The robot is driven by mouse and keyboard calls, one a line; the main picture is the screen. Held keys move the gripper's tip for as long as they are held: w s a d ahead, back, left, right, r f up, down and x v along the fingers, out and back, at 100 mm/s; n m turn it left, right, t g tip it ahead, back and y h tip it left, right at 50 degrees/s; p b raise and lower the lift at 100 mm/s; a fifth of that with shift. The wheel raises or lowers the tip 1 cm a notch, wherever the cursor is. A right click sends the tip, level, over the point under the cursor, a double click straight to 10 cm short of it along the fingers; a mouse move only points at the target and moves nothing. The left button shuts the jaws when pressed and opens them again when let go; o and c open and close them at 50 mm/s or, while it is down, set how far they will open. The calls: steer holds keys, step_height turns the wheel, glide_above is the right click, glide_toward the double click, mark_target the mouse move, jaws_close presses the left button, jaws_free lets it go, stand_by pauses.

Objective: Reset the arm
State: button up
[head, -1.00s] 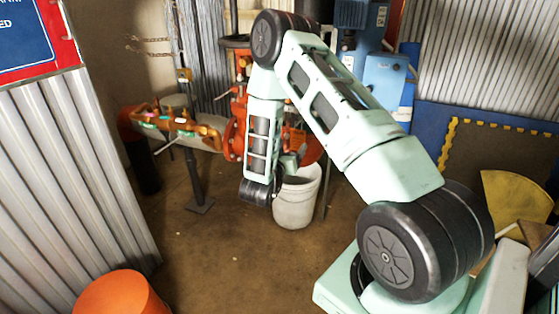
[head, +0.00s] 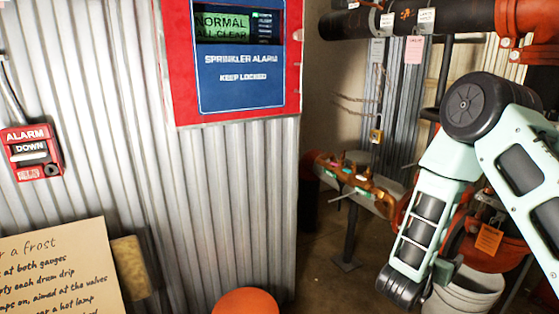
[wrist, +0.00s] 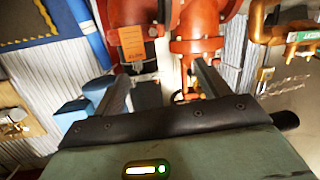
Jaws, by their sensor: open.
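My arm shows in the head view, bent, with its elbow high and its forearm hanging down on the right side. My gripper (wrist: 162,88) is open in the wrist view, its two grey fingers apart with nothing held between them. Red valve pipework lies beyond the fingertips. In the head view the gripper is mostly hidden behind my forearm, near a white bucket (head: 468,291). I cannot tell whether it touches the bucket.
A red and blue sprinkler alarm panel (head: 240,88) reads NORMAL, ALL CLEAR. A red alarm box (head: 31,153) marked DOWN hangs left, above a written board (head: 60,275). Brass pipework (head: 352,183) stands left of my forearm. An orange object (head: 245,302) is at the bottom.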

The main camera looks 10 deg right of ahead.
steer(key=w+a+r+n+t+y, duration=0.1)
steer(key=w+a+r+n+y, duration=0.15)
steer(key=a+y, duration=0.55)
steer(key=w+a+r+n+t+y, duration=0.1)
steer(key=a+n+y, duration=0.2)
steer(key=a, duration=1)
steer(key=s+a+r+n+g+y, duration=0.3)
steer(key=s+a+n+g+y, duration=0.15)
steer(key=s+a, duration=0.65)
steer(key=s+r+n+g+h, duration=0.1)
steer(key=s+r+n+g, duration=0.2)
steer(key=s, duration=0.6)
steer(key=s+r+n+g, duration=0.25)
steer(key=s+n, duration=0.25)
steer(key=s, duration=0.5)
step_height(320, 180, up, 21)
steer(key=d+p, duration=0.1)
steer(key=p, duration=2)
steer(key=shift+s, duration=0.3)
steer(key=shift+f+h, duration=0.1)
steer(key=shift+h, duration=0.15)
